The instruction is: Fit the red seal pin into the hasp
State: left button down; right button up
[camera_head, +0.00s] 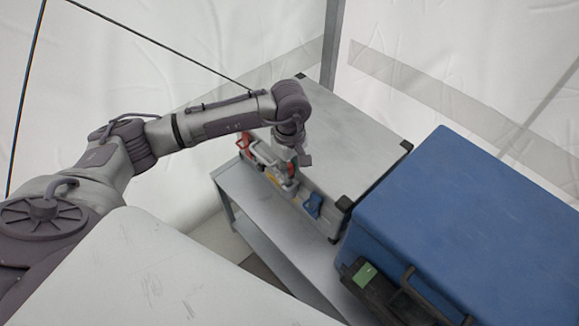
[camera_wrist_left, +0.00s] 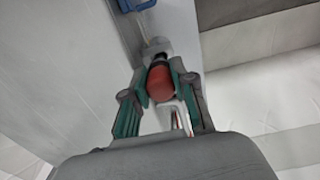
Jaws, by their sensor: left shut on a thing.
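My left gripper (camera_head: 290,176) reaches down at the front side of a grey case (camera_head: 345,135). In the left wrist view, my left gripper (camera_wrist_left: 160,76) is shut on the rounded red seal pin (camera_wrist_left: 161,84), between its green-lined fingers. A dark part of the pin points at a light grey fitting, which looks like the hasp (camera_wrist_left: 155,47). The pin's tip is hidden, so I cannot tell whether it is inside the hasp. In the head view the gripper mostly hides pin and hasp. My right gripper is not in view.
A blue latch-like part (camera_head: 313,204) sits along the case front; it also shows in the left wrist view (camera_wrist_left: 131,5). A red part (camera_head: 245,141) is at the left. A grey shelf (camera_head: 262,215) supports the case. A large blue box (camera_head: 465,220) stands at right.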

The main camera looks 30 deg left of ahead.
pick_arm(q)
jog(key=c, duration=0.9)
grip_release()
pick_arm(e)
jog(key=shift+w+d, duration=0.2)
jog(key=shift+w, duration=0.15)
pick_arm(q)
jog(key=shift+o, duration=0.2)
notch_tip(320, 180, up, 8)
jog(key=shift+w+f, duration=0.1)
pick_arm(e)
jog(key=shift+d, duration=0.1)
